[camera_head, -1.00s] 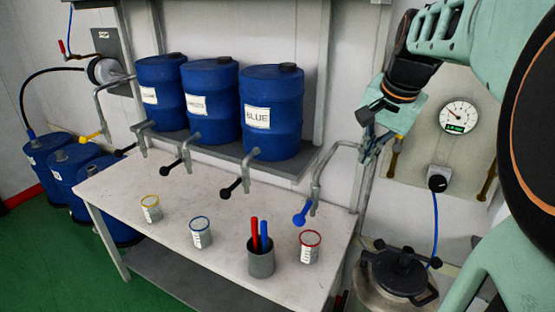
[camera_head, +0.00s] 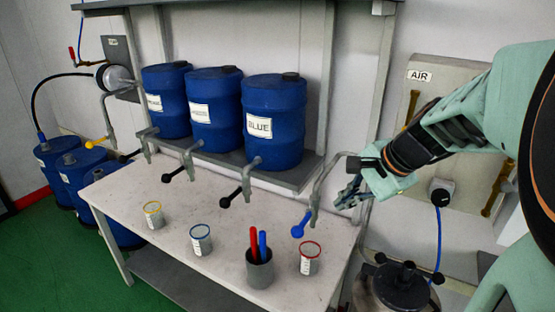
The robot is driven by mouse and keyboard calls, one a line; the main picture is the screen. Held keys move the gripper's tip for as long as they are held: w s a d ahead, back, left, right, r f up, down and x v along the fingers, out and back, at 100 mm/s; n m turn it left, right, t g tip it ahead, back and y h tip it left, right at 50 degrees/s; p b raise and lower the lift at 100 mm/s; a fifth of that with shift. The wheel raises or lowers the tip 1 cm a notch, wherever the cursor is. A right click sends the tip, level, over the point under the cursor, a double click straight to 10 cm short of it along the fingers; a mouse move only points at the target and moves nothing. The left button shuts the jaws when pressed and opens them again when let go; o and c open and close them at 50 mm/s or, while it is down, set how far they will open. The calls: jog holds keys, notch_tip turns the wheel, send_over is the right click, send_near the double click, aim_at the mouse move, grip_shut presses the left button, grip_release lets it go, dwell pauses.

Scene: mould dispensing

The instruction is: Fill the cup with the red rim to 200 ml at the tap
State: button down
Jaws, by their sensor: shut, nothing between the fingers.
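The cup with the red rim (camera_head: 309,261) stands upright on the white table at the right, a pale cup with markings on its side. Its contents are too small to tell. The tap with the blue lever (camera_head: 300,226) is on a bent grey pipe (camera_head: 320,182) above and behind this cup, its outlet near the cup's far side. My gripper (camera_head: 346,201) is shut and empty, just right of the pipe and above the table's right edge. I cannot tell whether it touches the pipe.
A grey holder (camera_head: 260,272) with a red and a blue stick stands left of the cup. Blue-rimmed (camera_head: 200,241) and yellow-rimmed (camera_head: 154,217) cups stand farther left. Blue drums (camera_head: 275,112) sit on a shelf behind black-levered taps. A lidded pot (camera_head: 398,290) is at lower right.

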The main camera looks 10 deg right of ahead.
send_near(303, 224)
notch_tip(303, 224, down, 4)
jog(key=w+d, duration=0.1)
jog(key=d, duration=0.1)
jog(key=shift+w+a+f, duration=0.1)
jog(key=shift+a+f, duration=0.3)
jog(key=shift+a, duration=0.45)
jog(key=shift+a+f, duration=0.35)
jog(key=shift+a, duration=0.5)
jog(key=shift+w+f, duration=0.1)
